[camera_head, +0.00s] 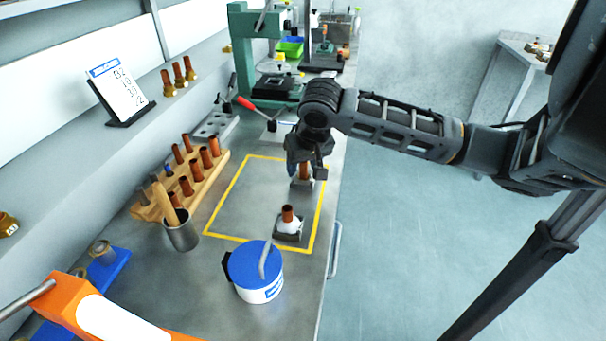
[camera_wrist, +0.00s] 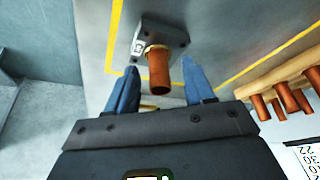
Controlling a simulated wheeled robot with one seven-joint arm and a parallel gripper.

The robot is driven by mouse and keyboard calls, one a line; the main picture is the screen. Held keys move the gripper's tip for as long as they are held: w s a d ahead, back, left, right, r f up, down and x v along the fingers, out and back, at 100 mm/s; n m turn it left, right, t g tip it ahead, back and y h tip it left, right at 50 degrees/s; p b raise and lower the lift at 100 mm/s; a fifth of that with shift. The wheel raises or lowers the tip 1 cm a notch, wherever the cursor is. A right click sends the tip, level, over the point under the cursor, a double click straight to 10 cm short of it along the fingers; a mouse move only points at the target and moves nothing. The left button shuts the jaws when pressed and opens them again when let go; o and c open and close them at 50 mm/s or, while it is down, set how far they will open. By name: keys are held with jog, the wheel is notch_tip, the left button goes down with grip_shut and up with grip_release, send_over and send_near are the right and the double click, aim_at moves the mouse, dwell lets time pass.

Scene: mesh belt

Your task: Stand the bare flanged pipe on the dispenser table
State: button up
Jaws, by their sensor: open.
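A bare copper pipe with a brass flange (camera_wrist: 158,72) stands on a small grey block inside the yellow-taped rectangle. In the head view this pipe (camera_head: 305,173) is partly hidden by my gripper. My gripper (camera_head: 306,168) is open over it. In the wrist view its two blue fingers (camera_wrist: 158,84) lie on either side of the pipe, with gaps. A second copper pipe (camera_head: 288,213), white around its lower part, stands on another dark block nearer the front. A green machine (camera_head: 243,50) with a flat black plate stands at the back; I cannot tell whether it is the dispenser table.
A wooden rack (camera_head: 205,181) of copper pipes stands left of the rectangle, with a metal cup (camera_head: 181,234) before it. A blue-lidded tub (camera_head: 257,268) stands at the front. A red-handled tool (camera_head: 247,104) lies behind. The taped area's left half is clear.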

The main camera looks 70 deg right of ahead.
jog(key=shift+f, duration=0.15)
grip_shut()
dwell(0.4)
